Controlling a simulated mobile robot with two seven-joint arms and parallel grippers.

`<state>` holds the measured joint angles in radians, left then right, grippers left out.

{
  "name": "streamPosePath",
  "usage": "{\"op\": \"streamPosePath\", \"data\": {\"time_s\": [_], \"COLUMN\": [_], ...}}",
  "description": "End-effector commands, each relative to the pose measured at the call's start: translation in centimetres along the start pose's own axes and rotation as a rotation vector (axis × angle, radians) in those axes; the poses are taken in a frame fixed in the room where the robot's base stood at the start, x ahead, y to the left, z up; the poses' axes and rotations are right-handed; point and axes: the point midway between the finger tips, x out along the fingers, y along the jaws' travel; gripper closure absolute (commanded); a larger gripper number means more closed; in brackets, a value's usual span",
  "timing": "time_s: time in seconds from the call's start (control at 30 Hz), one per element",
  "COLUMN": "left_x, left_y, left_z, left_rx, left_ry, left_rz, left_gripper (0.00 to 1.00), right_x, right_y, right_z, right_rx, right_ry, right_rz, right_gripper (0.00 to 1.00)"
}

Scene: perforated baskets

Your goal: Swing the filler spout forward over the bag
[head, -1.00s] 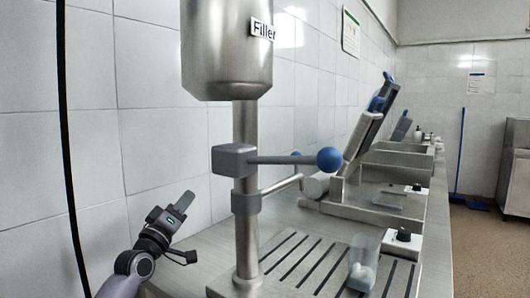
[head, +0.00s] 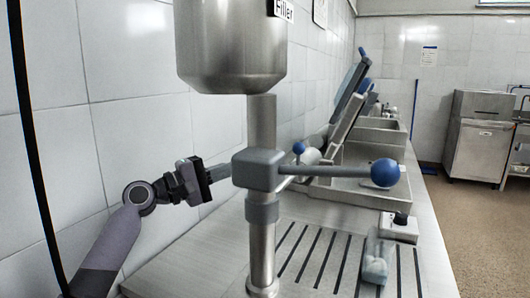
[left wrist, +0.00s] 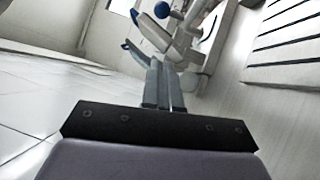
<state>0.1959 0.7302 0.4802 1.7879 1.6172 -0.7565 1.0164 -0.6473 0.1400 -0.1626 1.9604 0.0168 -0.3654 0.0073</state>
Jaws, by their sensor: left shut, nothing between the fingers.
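The filler (head: 232,45) is a steel hopper on a vertical post (head: 262,235). A grey block (head: 258,170) on the post carries a lever with a blue ball knob (head: 385,173) pointing right. A grey collar (head: 262,208) sits below the block; the spout tube cannot be made out clearly now. A clear bag (head: 376,262) with pale contents stands on the slotted tray, right of the post. My left gripper (head: 224,172) is shut and empty, left of the post, pointing toward the block; contact cannot be told. Its shut fingers show in the left wrist view (left wrist: 158,65). My right gripper is not in view.
The slotted tray (head: 300,285) lies on a steel counter beside a tiled wall. Tilted sealer-like machines (head: 345,115) stand farther along it. A small control box (head: 399,228) is behind the bag. Open floor (head: 475,230) lies at right.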

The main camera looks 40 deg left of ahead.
Motion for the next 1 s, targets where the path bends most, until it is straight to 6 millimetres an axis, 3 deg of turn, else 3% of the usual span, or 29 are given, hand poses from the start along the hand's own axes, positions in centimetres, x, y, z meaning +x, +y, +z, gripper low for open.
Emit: {"op": "streamPosePath", "data": {"time_s": [0.57, 0.77, 1.0], "left_x": [0.2, 2.3, 6.3], "left_y": [0.1, 0.3, 0.3], "left_z": [-0.1, 0.0, -0.1], "left_rx": [0.002, 0.001, -0.001], "left_ry": [0.002, 0.001, 0.002], "left_rz": [0.002, 0.003, 0.004], "left_gripper": [1.0, 1.0, 1.0], "right_x": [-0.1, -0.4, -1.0], "right_y": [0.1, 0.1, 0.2], "right_z": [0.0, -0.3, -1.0], "right_rx": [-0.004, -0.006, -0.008], "right_ry": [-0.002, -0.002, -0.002], "right_rz": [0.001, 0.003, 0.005], "right_gripper": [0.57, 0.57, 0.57]}}
